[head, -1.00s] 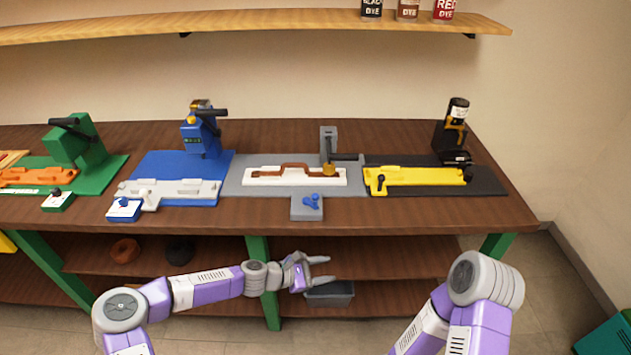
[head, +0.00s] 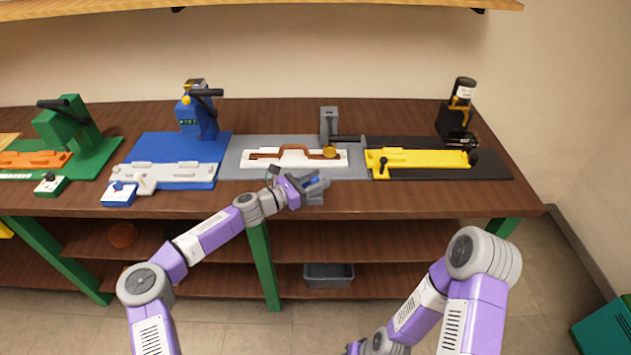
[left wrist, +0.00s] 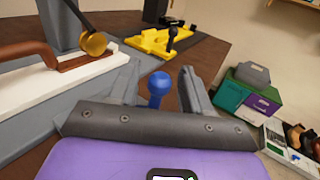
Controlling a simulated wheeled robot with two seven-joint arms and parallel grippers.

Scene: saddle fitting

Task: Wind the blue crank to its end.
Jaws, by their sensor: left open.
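The blue crank (head: 313,181) sits on a small grey block at the front edge of the grey station and is mostly hidden by my left gripper (head: 317,186) in the head view. In the left wrist view its round blue knob (left wrist: 158,80) stands upright between the two open fingers of my left gripper (left wrist: 160,76). Gaps show on both sides of the knob, so the fingers look apart from it. The grey station (head: 235,166) holds a white bed (head: 258,166) with a brown strap-like piece (head: 292,149).
A grey post (head: 329,122) with a black lever and gold tip stands behind the white bed. A yellow fixture (head: 420,159) is to the right, blue (head: 140,148) and green (head: 98,160) stations to the left. A grey bin (head: 328,281) is on the lower shelf.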

